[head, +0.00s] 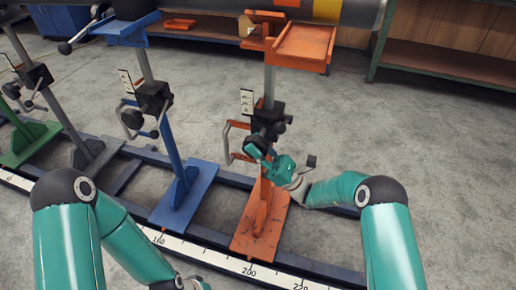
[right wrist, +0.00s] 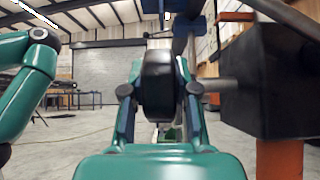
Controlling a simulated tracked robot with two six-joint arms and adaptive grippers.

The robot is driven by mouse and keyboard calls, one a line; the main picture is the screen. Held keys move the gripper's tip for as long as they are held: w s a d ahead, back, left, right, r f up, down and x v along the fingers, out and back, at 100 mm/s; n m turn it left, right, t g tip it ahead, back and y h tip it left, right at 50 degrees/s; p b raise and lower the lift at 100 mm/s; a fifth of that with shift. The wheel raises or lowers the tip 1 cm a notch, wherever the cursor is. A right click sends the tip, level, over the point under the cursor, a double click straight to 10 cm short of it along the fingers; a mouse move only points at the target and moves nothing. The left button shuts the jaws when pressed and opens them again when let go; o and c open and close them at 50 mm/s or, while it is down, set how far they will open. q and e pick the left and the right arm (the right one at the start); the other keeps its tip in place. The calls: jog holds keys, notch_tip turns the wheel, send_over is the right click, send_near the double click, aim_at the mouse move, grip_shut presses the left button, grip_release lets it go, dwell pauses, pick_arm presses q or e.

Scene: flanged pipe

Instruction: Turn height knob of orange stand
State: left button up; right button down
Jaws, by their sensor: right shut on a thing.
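The orange stand (head: 262,212) rises from the rail, with a steel post, a black clamp block (head: 268,122) and an orange cradle (head: 302,46) on top. Its dark round height knob (head: 254,146) sits at the block's front. My right gripper (head: 257,152) is at the knob, partly covering it. In the right wrist view the black knob (right wrist: 158,85) stands between the two fingers (right wrist: 159,98), which are closed on its sides. A shaft runs from the knob to the black block (right wrist: 262,85) on the right. My left arm shows, but its gripper is not seen.
A blue stand (head: 180,195), a grey stand and a green stand (head: 30,140) stand to the left on the rail, with a scale strip (head: 205,256) in front. A large pipe (head: 350,12) lies above. Floor right is clear.

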jog(key=c, duration=0.9)
grip_release()
jog(key=v, duration=1.2)
jog(key=shift+f, duration=0.15)
